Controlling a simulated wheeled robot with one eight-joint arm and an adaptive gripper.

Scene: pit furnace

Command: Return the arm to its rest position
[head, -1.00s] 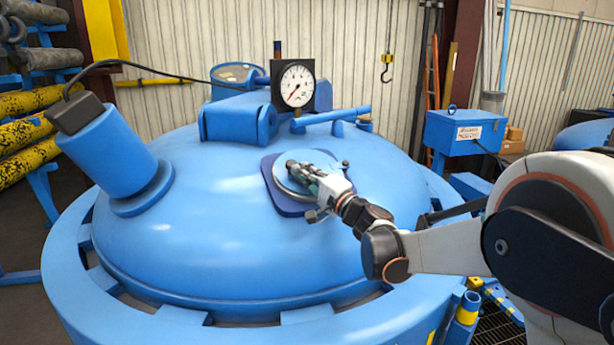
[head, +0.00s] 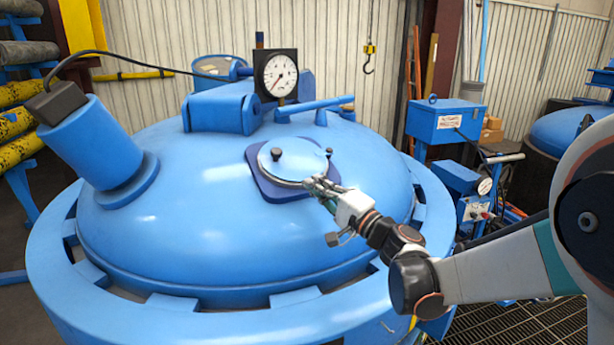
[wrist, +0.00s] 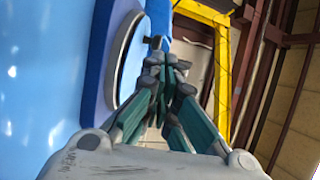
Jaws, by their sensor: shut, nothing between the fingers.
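My gripper (head: 318,184) is shut and empty at the lower right edge of a round light-blue cover (head: 292,160) on the furnace lid (head: 200,215). The cover lies on a dark blue plate (head: 262,180) and has a small knob on top. In the wrist view my gripper's fingers (wrist: 165,62) are together, beside the cover's rim (wrist: 124,55). I cannot tell whether the fingertips touch the cover. My arm reaches in from the right.
A pressure gauge (head: 279,75) and a blue horizontal bar (head: 318,109) stand behind the cover. A blue cylinder (head: 92,145) with a cable rises at the left. A blue box (head: 445,120) and a small gauge unit (head: 476,207) stand at the right. Grating floor (head: 510,325) shows at lower right.

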